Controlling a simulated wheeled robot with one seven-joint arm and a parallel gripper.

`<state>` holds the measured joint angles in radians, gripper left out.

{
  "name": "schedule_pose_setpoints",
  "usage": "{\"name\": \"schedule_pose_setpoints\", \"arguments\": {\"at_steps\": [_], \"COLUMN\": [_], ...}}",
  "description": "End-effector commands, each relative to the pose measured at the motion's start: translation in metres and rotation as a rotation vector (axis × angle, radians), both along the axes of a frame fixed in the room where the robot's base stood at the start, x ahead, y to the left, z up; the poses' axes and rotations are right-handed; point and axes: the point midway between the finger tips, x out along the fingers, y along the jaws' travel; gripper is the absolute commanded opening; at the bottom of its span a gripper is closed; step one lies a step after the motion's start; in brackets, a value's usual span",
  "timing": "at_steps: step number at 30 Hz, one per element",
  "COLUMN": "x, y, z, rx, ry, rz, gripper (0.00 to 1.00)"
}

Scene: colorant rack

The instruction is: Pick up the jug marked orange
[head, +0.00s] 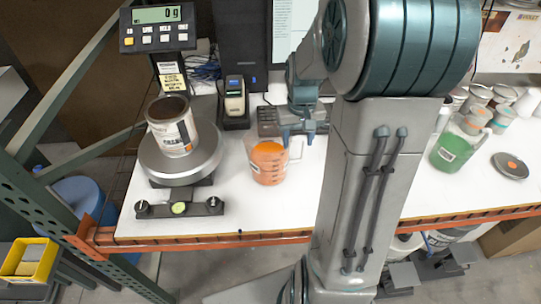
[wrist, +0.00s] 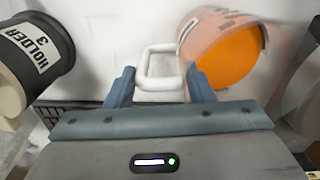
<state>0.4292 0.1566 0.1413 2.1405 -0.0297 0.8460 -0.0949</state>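The orange jug (head: 268,164) is a clear jug with orange contents, standing upright on the white table right of the scale. In the wrist view the jug (wrist: 228,60) fills the upper right, with its pale loop handle (wrist: 159,53) pointing left. Its marking is too blurred to read. My gripper (head: 306,136) is just right of the jug in the head view, near its handle. In the wrist view my gripper (wrist: 161,78) is open, with a finger showing on each side of the handle. I cannot tell whether either finger touches it.
A scale (head: 182,158) bearing a paint can (head: 172,127) stands left. A green jug (head: 453,150) and small cups (head: 479,95) stand right, past my arm. A label printer (head: 235,102) is behind. In the wrist view a dark holder (wrist: 38,52) is left.

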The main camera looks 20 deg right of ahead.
Motion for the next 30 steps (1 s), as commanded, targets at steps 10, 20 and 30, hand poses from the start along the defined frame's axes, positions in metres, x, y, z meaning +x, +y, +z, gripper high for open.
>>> {"name": "schedule_pose_setpoints", "arguments": {"at_steps": [10,20,30], "x": [0.0,0.001,0.001], "y": [0.0,0.0,0.0], "z": [0.001,0.007,0.035], "rx": [0.0,-0.001,-0.001], "ry": [-0.002,-0.003,-0.005], "rz": [-0.001,-0.001,-0.001], "gripper": [0.0,0.0,0.0]}}
